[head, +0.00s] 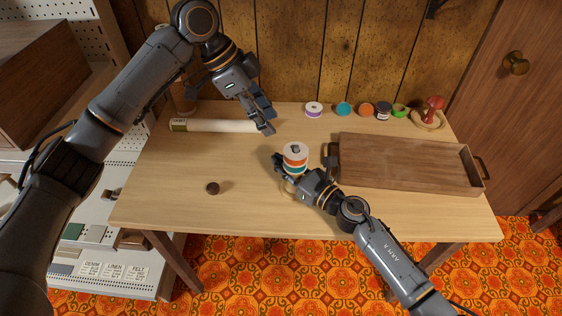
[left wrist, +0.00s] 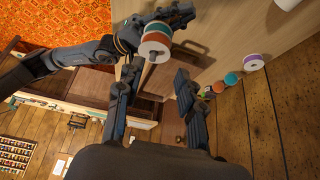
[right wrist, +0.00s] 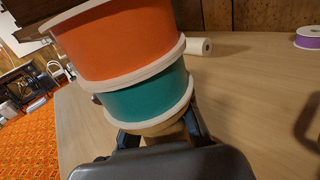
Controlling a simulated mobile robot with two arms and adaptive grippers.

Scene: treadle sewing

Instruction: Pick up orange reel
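An orange reel (head: 295,150) with white rims sits on top of a teal reel (head: 294,169) in a stack at mid-table. The orange reel also shows in the left wrist view (left wrist: 157,37) and close up in the right wrist view (right wrist: 118,42). The teal reel fills the middle there (right wrist: 148,96), above a tan wooden part (right wrist: 165,129). My right gripper (head: 291,175) has its fingers either side of the stack's low part; their contact is unclear. My left gripper (head: 266,121) is open and empty, up and left of the stack; its spread fingers show in the left wrist view (left wrist: 155,95).
A wooden tray (head: 405,180) lies right of the stack. A back row has a purple reel (head: 314,109), a teal one (head: 344,109), another orange one (head: 366,110) and a mushroom (head: 433,106). A pale roll (head: 215,126) lies back left. The front left is mostly clear.

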